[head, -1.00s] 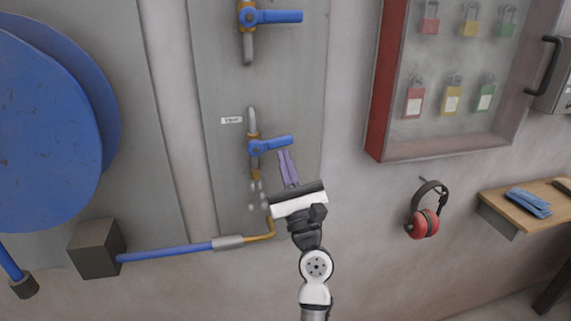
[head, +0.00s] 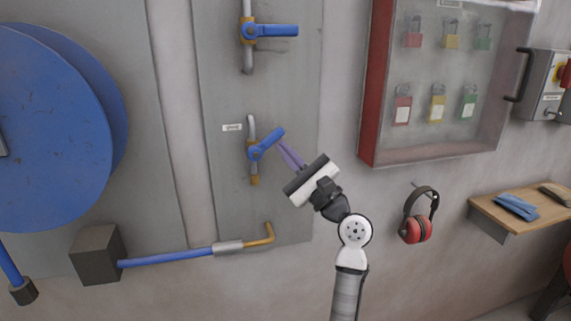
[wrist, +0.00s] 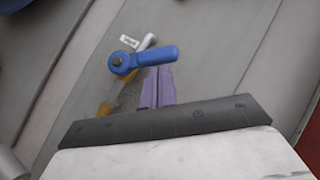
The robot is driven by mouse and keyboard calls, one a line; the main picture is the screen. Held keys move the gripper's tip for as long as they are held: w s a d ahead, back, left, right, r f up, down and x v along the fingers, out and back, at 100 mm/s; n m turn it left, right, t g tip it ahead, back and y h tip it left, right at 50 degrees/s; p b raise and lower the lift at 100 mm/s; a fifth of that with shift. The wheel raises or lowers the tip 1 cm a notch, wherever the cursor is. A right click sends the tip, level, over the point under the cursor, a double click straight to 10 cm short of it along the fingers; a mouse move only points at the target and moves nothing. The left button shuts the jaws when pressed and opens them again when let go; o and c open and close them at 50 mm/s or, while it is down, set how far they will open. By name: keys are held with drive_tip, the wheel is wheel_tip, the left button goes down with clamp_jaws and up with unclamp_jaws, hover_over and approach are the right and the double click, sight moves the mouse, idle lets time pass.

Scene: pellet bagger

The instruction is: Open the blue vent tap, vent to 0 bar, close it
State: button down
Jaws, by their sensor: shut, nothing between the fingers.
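In the wrist view the blue lever (wrist: 152,56) lies just beyond my fingertips. My gripper (head: 282,144) has its purple fingers shut and empty, pointing up-left at the lever's outer end. I cannot tell whether they touch it. No white puffs show at the outlet below the tap. No pressure gauge is in view.
A second blue-handled tap (head: 270,31) sits above, its lever horizontal. A blue hose (head: 165,257) runs low on the left. A padlock cabinet (head: 367,90), red ear defenders (head: 417,228) and a wooden shelf (head: 500,212) are to the right. Bare wall lies between.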

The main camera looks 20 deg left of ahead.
sight(279, 132)
drive_tip(key=r+n+g+p, duration=0.1)
drive_tip(key=n, duration=0.1)
drive_tip(key=r+n+g+h, duration=0.1)
drive_tip(key=n+g, duration=0.1)
drive_tip(key=r+n+g+h+p, duration=0.1)
drive_tip(key=n, duration=0.2)
drive_tip(key=shift+s+a+r+g+p, duration=0.2)
drive_tip(key=shift+a+r+g+p, duration=0.1)
drive_tip(key=shift+g+p, duration=0.1)
drive_tip(key=shift+s+a+r+n+g+h+p, duration=0.15)
drive_tip(key=shift+a+r+n+g+h+p, duration=0.15)
drive_tip(key=shift+n+h+p, duration=0.25)
drive_tip(key=shift+s+a+r+n+g+h+p, duration=0.15)
drive_tip(key=shift+r+n+g+h+p, duration=0.15)
drive_tip(key=shift+n+h, duration=0.25)
drive_tip(key=shift+s+a+r+p, duration=0.1)
drive_tip(key=shift+s+a+p, duration=0.05)
drive_tip(key=shift+a+p, duration=0.2)
